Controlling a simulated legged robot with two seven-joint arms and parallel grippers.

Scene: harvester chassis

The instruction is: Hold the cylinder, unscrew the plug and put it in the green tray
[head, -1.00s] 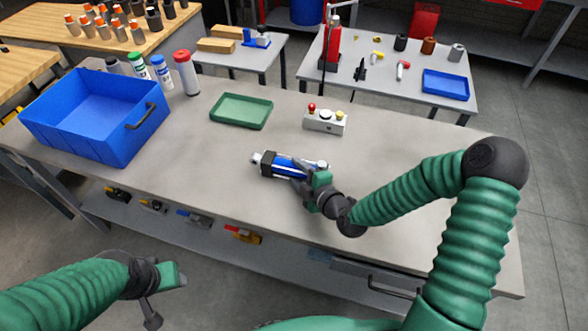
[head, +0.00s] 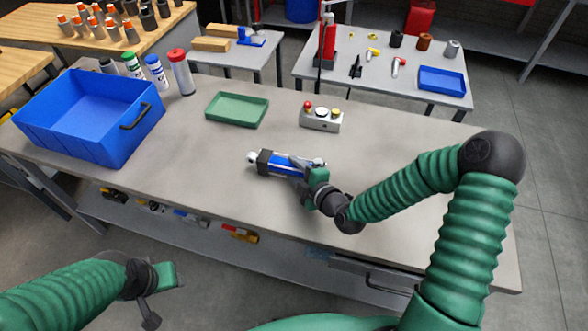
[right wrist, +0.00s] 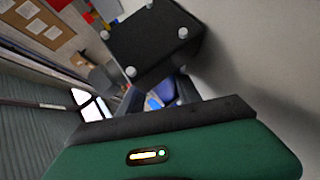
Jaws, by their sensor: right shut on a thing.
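The blue cylinder (head: 284,168) lies on the workbench with a black end block (head: 264,162) and a silver end at its left. My right gripper (head: 303,169) is shut on the cylinder near its right part and hides some of it. In the right wrist view the black end block (right wrist: 152,45) with silver bolt heads shows beyond the gripper. I cannot make out the plug clearly. The green tray (head: 238,109) lies flat and empty behind the cylinder. My left gripper (head: 158,305) hangs at the lower left, off the bench front; I cannot tell its jaws.
A large blue bin (head: 88,118) stands on the bench's left, with several bottles (head: 155,72) behind it. A control box (head: 320,118) with a red and yellow buttons stands right of the tray. The bench top (head: 195,165) is clear between bin and cylinder.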

